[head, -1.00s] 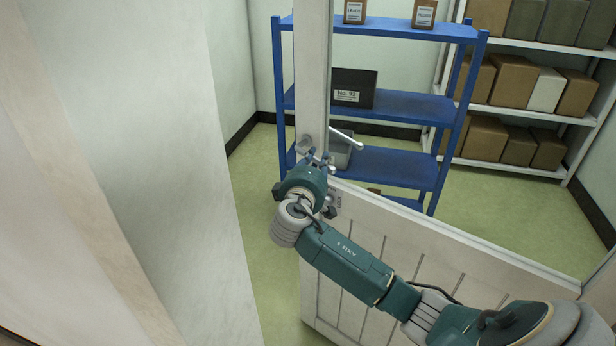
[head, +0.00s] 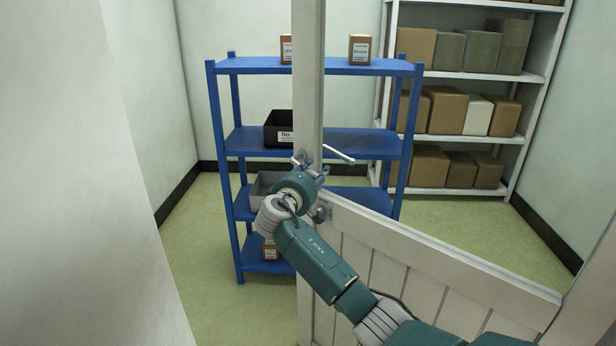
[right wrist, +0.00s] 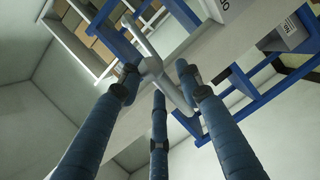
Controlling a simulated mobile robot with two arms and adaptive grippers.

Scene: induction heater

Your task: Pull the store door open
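The store door (head: 390,270) is white, with a panelled lower half and a large opening or pane above it. It stands ajar, with a gap on its left side. Its pale lever handle (head: 338,153) sticks out at the upright edge stile. My right gripper (head: 312,163) is at this handle. In the right wrist view its blue fingers (right wrist: 158,78) are spread apart around the handle's lever (right wrist: 170,85), and I see no clear grip on it. The palm side is hidden in the head view. My left gripper is not in view.
A blue shelf unit (head: 365,143) with boxes and bins stands behind the door. A white rack (head: 470,139) with several cartons (head: 447,111) is at the back right. A pale wall (head: 90,200) fills the left. Green floor (head: 205,240) shows clear in the gap.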

